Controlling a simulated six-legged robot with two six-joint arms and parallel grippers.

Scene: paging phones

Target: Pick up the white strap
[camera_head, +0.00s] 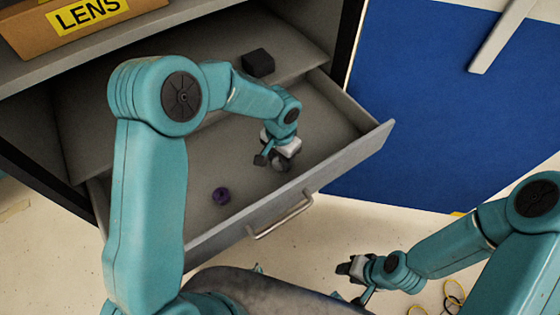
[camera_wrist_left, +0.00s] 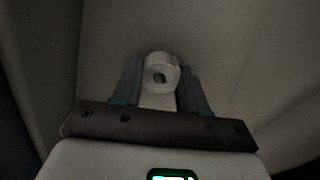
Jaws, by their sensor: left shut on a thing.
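The drawer handle (camera_head: 280,217) sticks out in front. A LENS box (camera_head: 75,20) stands on top. Yellow rings (camera_head: 453,294) lie at lower right.

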